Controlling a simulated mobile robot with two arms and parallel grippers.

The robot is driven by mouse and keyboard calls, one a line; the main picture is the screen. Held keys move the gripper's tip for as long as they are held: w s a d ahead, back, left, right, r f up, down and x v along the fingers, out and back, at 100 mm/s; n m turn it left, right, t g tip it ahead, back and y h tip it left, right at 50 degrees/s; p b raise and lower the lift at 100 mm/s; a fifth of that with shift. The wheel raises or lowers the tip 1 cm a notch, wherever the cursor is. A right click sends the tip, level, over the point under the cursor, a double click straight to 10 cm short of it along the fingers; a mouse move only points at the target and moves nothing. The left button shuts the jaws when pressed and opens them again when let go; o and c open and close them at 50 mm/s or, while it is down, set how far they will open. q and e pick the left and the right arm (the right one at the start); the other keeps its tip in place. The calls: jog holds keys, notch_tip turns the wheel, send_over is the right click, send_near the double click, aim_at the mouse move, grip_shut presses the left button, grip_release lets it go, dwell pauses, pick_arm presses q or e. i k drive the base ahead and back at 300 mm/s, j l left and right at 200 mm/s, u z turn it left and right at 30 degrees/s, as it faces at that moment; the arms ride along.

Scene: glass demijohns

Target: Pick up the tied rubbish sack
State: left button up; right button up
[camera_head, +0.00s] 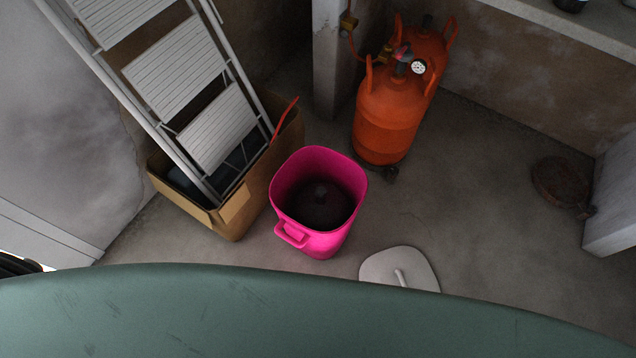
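A dark, nearly black sack (321,203) sits low inside an upright pink bin (315,243). A small raised bunch in the middle of its top looks like the knot, but it is too dark to be sure. The bin's open rim is above the sack, and its walls hide the sack's sides and bottom. The bin has a pink handle (291,234) on its front left side. A pale grey lid with a bar handle (398,270) lies on the floor to the right of the bin. Neither of my grippers is in view.
A cardboard box (238,208) holding a white stepladder (178,68) stands close at the bin's left. Orange gas cylinders (388,122) stand behind right. A scratched green surface (300,310) spans the front. Right floor is mostly clear, with a round brown object (560,183).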

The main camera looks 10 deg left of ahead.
aim_at(319, 207)
jog(key=u, duration=0.2)
jog(key=j+z, duration=0.1)
jog(key=z, duration=0.4)
jog(key=j+z, duration=0.1)
jog(key=z, duration=0.85)
jog(key=k+j, duration=0.2)
jog(key=j, duration=0.15)
jog(key=k+j, duration=0.15)
jog(key=j, duration=0.2)
jog(key=k+j, duration=0.2)
jog(key=j, duration=0.15)
jog(key=k+j, duration=0.15)
jog(key=j, duration=0.15)
jog(key=j+z, duration=0.05)
